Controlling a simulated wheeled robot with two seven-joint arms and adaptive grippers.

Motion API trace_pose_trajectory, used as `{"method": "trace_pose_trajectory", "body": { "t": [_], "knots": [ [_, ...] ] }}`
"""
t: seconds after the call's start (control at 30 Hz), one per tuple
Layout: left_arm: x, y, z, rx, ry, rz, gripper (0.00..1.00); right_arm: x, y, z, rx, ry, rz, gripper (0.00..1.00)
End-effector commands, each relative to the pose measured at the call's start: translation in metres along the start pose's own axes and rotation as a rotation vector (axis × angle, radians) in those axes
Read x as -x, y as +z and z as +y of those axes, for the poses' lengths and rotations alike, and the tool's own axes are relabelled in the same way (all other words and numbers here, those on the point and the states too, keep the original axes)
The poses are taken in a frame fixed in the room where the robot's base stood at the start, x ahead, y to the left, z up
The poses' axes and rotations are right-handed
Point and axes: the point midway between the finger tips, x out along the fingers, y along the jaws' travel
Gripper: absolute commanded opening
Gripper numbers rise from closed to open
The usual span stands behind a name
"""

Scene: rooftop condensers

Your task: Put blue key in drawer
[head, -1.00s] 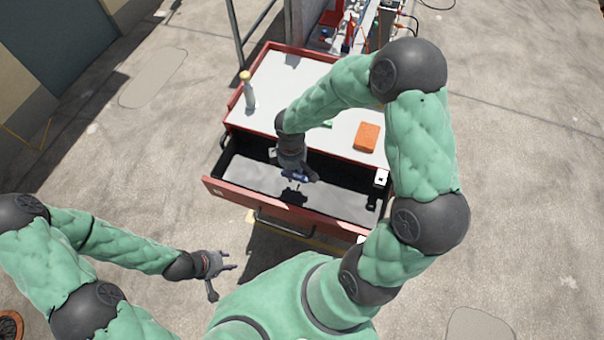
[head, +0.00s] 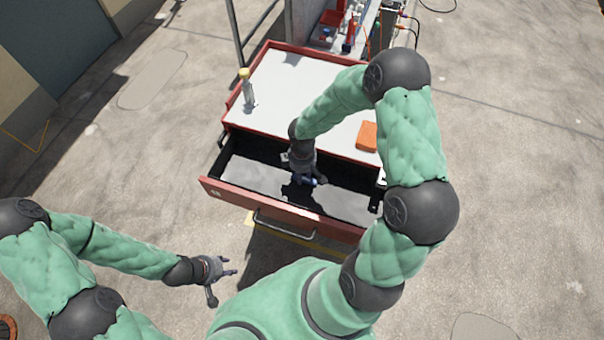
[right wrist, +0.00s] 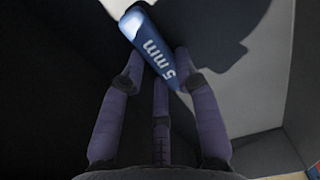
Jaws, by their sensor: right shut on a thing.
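The blue key (right wrist: 150,42), a blue handle marked "5 mm", is between the fingers of my right gripper (right wrist: 158,75), which is shut on it. In the head view my right gripper (head: 308,182) is down inside the open drawer (head: 330,218), and only a little of the blue key shows there. My left gripper (head: 226,278) is open and empty, left of the drawer's front.
The red cabinet's grey top (head: 300,88) holds a yellow-capped bottle (head: 248,90) at the left and an orange block (head: 367,135) at the right. A bench with tools (head: 340,28) stands behind. Concrete floor (head: 520,180) is open at the right.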

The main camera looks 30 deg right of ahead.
Motion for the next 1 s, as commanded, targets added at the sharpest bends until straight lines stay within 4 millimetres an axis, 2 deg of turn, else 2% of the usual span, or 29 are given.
{"method": "trace_pose_trajectory", "body": {
  "t": [0.17,0.2,0.27,0.7,0.83,1.0],
  "knots": [
    [-0.003,0.0,-0.001,0.0,0.0,0.0,0.4,-0.004,0.0,0.0,0.0,0.0,0.0,0.0],
    [-0.003,0.0,-0.001,0.0,0.0,0.0,0.4,-0.003,0.0,0.0,0.0,0.0,0.0,0.4],
    [-0.002,0.0,-0.001,0.0,0.0,0.0,0.4,-0.003,0.0,0.0,0.0,0.0,0.0,0.55],
    [0.002,0.0,0.001,0.0,0.0,0.0,0.4,0.002,0.0,-0.001,0.0,-0.001,-0.001,0.55],
    [0.01,0.0,0.004,0.0,0.0,0.0,0.4,0.022,0.0,0.0,0.0,0.001,0.0,0.55],
    [0.023,0.001,0.008,0.0,0.0,0.0,0.4,0.058,0.0,0.0,0.0,0.002,0.001,0.55]
  ]
}}
